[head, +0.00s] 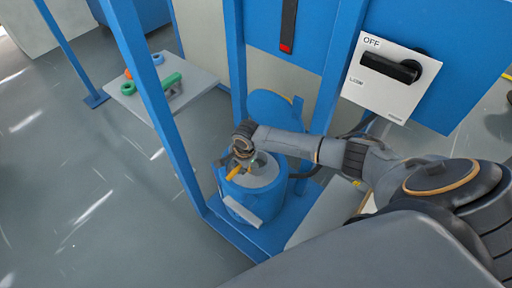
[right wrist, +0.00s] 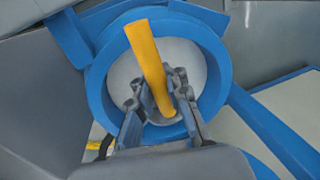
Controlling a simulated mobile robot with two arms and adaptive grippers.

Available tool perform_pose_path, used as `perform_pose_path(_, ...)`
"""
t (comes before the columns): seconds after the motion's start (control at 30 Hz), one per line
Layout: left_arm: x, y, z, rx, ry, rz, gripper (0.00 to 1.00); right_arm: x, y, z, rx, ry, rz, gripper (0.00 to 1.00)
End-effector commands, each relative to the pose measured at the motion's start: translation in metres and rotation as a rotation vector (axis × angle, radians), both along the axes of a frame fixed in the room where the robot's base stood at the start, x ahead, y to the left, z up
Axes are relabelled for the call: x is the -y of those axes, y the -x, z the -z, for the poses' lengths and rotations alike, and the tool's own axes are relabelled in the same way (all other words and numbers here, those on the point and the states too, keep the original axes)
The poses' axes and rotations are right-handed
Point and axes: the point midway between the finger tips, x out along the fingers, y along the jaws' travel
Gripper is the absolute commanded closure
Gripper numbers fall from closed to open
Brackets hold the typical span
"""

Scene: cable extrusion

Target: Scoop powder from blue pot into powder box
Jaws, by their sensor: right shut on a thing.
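The blue pot (head: 238,207) stands upright in the blue frame, open at the top. Its rim also shows in the right wrist view (right wrist: 218,55). Pale powder (head: 266,172) lies inside the pot and fills the opening in the right wrist view (right wrist: 190,58). My right gripper (head: 240,164) is over the pot's mouth, shut on a yellow scoop handle (right wrist: 146,50). The handle also shows in the head view (head: 234,173). The scoop's bowl is hidden, so I cannot tell whether it holds powder. I cannot make out the powder box. My left gripper is out of view.
Blue posts (head: 157,95) stand close to the left of the pot. A white switch panel (head: 390,78) marked OFF is at the upper right. A low pale table (head: 200,83) with green and orange items stands at the left. Open grey floor lies left.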

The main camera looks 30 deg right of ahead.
Motion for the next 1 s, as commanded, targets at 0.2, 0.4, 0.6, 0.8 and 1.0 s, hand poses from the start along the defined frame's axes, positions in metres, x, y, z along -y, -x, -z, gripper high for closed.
perform_pose_path(0.2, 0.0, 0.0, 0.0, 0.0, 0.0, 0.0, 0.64, 0.0, 0.0, 0.0, 0.001, 0.001, 0.0, 1.0)
perform_pose_path(0.4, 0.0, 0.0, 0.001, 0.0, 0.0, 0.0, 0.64, 0.0, 0.0, 0.005, 0.0, 0.0, 0.0, 1.0)
perform_pose_path(0.6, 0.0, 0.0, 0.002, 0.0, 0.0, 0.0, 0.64, 0.0, 0.0, 0.011, 0.0, 0.001, 0.001, 1.0)
perform_pose_path(0.8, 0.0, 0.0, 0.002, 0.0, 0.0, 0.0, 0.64, 0.0, 0.0, 0.011, 0.001, 0.001, 0.0, 1.0)
perform_pose_path(1.0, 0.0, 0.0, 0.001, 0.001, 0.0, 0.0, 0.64, 0.0, 0.0, 0.012, 0.0, 0.001, 0.0, 1.0)
